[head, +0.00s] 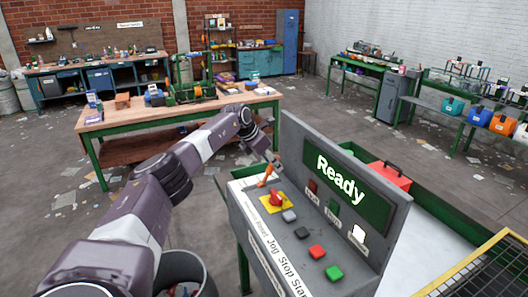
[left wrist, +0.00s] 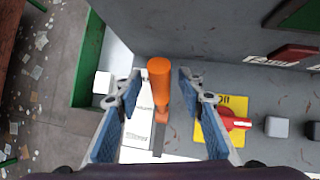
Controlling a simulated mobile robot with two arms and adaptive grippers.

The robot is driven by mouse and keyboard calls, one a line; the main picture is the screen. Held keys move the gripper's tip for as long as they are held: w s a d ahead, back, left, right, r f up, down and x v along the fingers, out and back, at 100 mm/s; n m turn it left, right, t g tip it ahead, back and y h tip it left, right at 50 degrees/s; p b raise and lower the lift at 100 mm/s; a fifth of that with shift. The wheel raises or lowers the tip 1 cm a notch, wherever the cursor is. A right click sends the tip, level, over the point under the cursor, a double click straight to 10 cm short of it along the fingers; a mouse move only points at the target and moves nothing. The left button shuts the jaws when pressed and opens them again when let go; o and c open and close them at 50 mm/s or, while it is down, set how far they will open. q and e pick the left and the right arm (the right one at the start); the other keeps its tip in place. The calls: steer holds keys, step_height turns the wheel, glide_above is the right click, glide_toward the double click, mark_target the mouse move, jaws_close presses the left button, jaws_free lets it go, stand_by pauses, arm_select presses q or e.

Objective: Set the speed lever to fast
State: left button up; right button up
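The speed lever is an orange handle (head: 266,174) at the far left end of the grey control panel (head: 238,198). My left gripper (head: 273,158) reaches over the panel from the left, right at the lever. In the left wrist view, the lever's orange handle (left wrist: 160,85) stands between the two blue-padded fingers of my left gripper (left wrist: 160,78), with a gap on each side. The gripper is open. The lever's slot and its markings are mostly hidden or too small to read. My right gripper is not in view.
A red knob on a yellow plate (head: 275,199) sits close to the lever, followed by grey, black, red and green buttons (head: 334,273). An upright panel with a "Ready" display (head: 341,187) rises behind. A red toolbox (head: 390,176) stands beyond it. A green-legged workbench (head: 120,122) is farther off.

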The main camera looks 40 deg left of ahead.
arm_select(q)
steer(key=v, duration=1)
steer(key=shift+s, duration=0.1)
